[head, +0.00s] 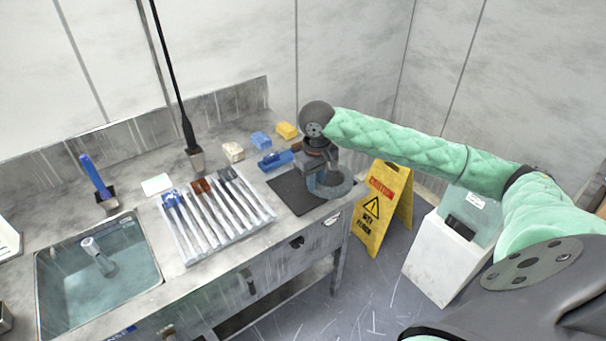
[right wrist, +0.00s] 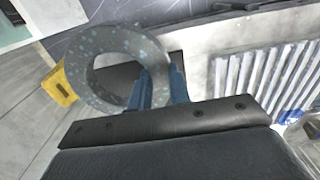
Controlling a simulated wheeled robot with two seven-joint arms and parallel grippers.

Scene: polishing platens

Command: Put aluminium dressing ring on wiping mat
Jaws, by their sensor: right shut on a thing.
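The aluminium dressing ring (head: 343,190) is a grey speckled flat ring. My right gripper (head: 317,182) is shut on one side of its rim. In the right wrist view the two blue fingers (right wrist: 162,88) pinch the ring (right wrist: 82,76) at its right side. The wiping mat (head: 286,187) is a dark rectangle at the right end of the counter. The ring is over the mat's right part and reaches past its right edge. I cannot tell whether it touches the mat. The gripper and ring hide part of the mat. My left gripper is not in view.
A rack of several strips (head: 220,215) stands left of the mat. Blue (head: 261,139) and yellow (head: 287,130) blocks lie behind it. A sink (head: 100,290) is at the left. A yellow wet-floor sign (head: 374,225) and white bin (head: 440,262) stand beyond the counter's right end.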

